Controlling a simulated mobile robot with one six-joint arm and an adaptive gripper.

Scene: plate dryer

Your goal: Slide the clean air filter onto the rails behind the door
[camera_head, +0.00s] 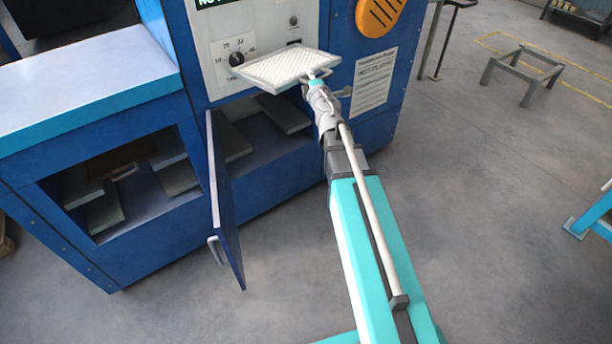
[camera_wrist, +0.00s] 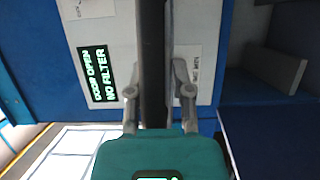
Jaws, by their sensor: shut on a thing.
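The air filter (camera_head: 290,68) is a flat white panel with a pale frame, held roughly level in front of the blue machine's control panel. In the wrist view its dark edge (camera_wrist: 152,50) runs up between the fingers. My gripper (camera_head: 319,76) is shut on the filter's near right edge; the fingers also show in the wrist view (camera_wrist: 157,85). The blue door (camera_head: 226,200) stands open, swung toward me. The opening behind it, below the filter, shows grey rails (camera_head: 280,116) and holds no filter. The display (camera_wrist: 97,76) reads "DOOR OPEN NO FILTER".
A second open bay (camera_head: 120,185) with grey ledges and a brown item lies left of the door, under a white-topped blue counter (camera_head: 85,85). A paper notice (camera_head: 373,80) and an orange vent (camera_head: 380,14) are right of my gripper.

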